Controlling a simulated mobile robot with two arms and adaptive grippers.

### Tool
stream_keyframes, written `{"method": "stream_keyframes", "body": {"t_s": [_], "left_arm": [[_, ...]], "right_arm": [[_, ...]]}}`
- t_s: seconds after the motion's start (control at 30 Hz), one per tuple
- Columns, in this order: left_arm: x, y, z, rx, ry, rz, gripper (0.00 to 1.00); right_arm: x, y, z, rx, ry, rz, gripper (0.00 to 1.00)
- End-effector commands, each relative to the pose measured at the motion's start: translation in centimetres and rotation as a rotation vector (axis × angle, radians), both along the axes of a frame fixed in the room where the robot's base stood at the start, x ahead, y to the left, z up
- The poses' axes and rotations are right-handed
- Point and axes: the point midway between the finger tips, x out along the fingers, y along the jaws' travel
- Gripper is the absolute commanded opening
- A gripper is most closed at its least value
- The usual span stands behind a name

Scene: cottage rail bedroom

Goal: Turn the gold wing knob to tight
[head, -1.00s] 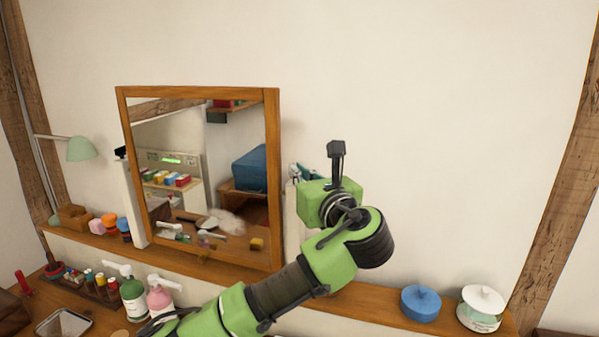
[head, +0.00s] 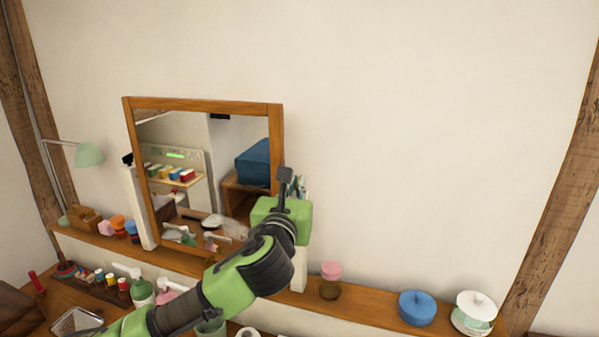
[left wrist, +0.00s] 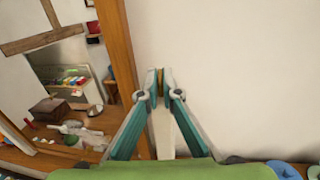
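The gold wing knob (left wrist: 160,84) shows as a thin gold strip between my left fingertips in the left wrist view, at the top of a white post (left wrist: 163,132). My left gripper (left wrist: 159,76) is nearly closed, its teal fingers on either side of the knob and appearing to touch it. In the head view my left gripper (head: 299,188) is at the mirror's right side, and my green wrist hides the knob there. The wood-framed mirror (head: 277,130) stands tilted between white posts. My right gripper is not in view.
The wooden shelf (head: 365,307) holds a pink-lidded jar (head: 331,280), a blue lidded pot (head: 417,307) and a white-lidded pot (head: 476,314) to the right. Pump bottles (head: 141,288) stand lower left. A green lamp (head: 88,154) is at far left. The wall right of the mirror is bare.

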Motion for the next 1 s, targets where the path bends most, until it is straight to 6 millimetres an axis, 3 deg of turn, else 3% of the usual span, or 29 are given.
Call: {"method": "stream_keyframes", "body": {"t_s": [0.03,0.4,1.0], "left_arm": [[0.1,0.6,0.5,0.005,0.003,-0.040,0.00],[0.5,1.2,0.4,0.003,0.005,-0.359,0.00],[0.8,1.4,0.0,0.000,0.001,-0.652,0.00]], "right_arm": [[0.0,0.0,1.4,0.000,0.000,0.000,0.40],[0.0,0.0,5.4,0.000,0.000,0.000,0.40],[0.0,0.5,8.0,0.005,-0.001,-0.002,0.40]]}}
